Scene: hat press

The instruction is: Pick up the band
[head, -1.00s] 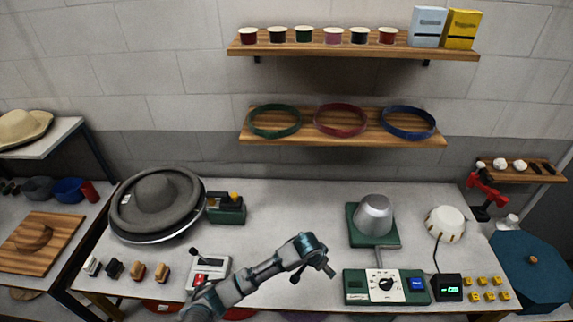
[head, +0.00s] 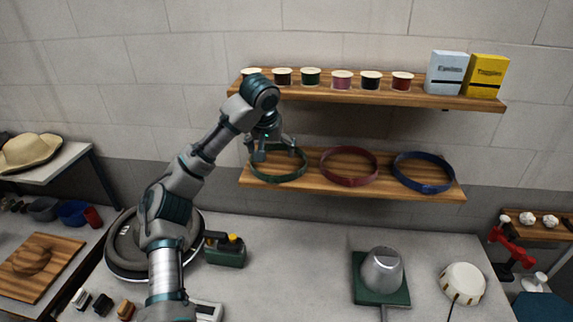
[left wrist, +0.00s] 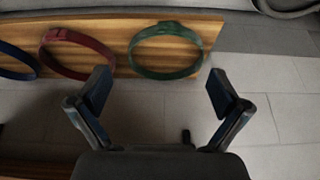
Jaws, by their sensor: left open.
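Three bands lie in a row on the lower wooden shelf: a green band (head: 280,180) at the left, a red band (head: 349,184) in the middle and a blue band (head: 424,189) at the right. My left gripper (head: 275,151) is open and empty at the green band, its fingers overlapping the band's outline. In the left wrist view the gripper (left wrist: 160,92) has its fingers spread wide, with the green band (left wrist: 163,77) ahead between them and the red band (left wrist: 88,39) off to the left. I cannot tell whether a finger touches the green band. My right gripper is out of view.
The lower shelf (head: 308,188) sits under an upper shelf (head: 455,101) with several cups and two boxes.

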